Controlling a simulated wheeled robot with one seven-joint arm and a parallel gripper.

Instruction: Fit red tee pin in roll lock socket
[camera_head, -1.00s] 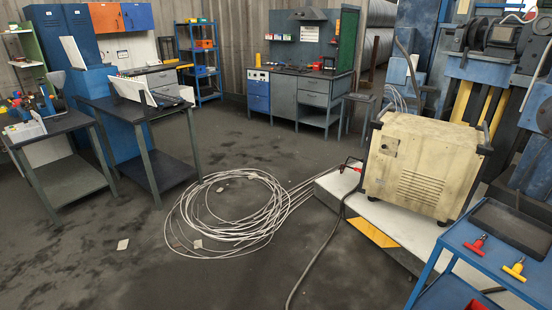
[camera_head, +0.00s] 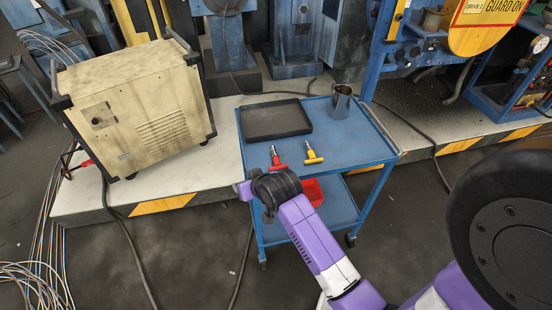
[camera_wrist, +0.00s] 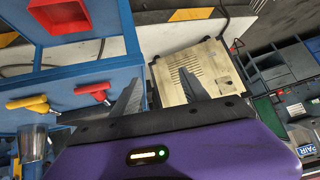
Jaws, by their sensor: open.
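The red tee pin (camera_head: 277,160) lies on the blue cart's top (camera_head: 355,140), just left of a similar yellow tee pin (camera_head: 313,154). In the wrist view the red pin (camera_wrist: 95,90) is left of the fingers, with the yellow pin (camera_wrist: 30,103) farther left. My gripper (camera_wrist: 160,72) has its two dark fingers spread apart, with nothing seen between them. In the head view my purple arm reaches to the cart's near edge, close in front of the red pin. I cannot make out the roll lock socket in either view.
A black tray (camera_head: 275,121) and a metal cup (camera_head: 341,102) stand on the cart. A red bin (camera_head: 312,191) sits below its top. A cream machine box (camera_head: 135,105) stands on the pale platform at left. Cables lie on the floor.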

